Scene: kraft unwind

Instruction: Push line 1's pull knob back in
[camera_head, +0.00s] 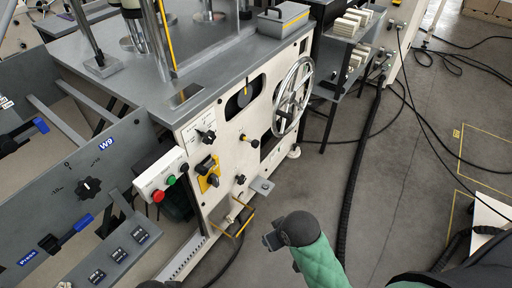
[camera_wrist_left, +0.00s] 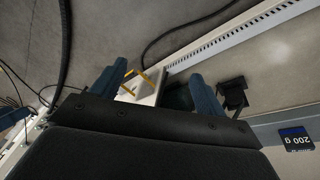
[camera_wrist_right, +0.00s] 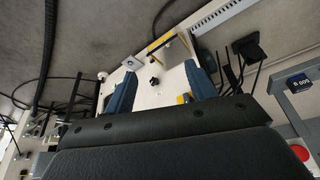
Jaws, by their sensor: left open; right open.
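A smaller black knob (camera_head: 240,179) sits lower on that panel. I cannot read which one belongs to line 1. My right gripper (camera_wrist_right: 160,75) is open and empty in the right wrist view; beyond its fingers are the panel and a small dark knob (camera_wrist_right: 154,82), apart from them. My left gripper (camera_wrist_left: 153,78) is open and empty in the left wrist view, with floor and a yellow-framed bracket beyond.
A spoked handwheel (camera_head: 292,97) projects from the panel. A yellow plate with a black switch (camera_head: 208,172) and a red-and-green button box (camera_head: 160,177) lie left. A bracket (camera_head: 262,186) juts out low. Floor at right is open, with cables.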

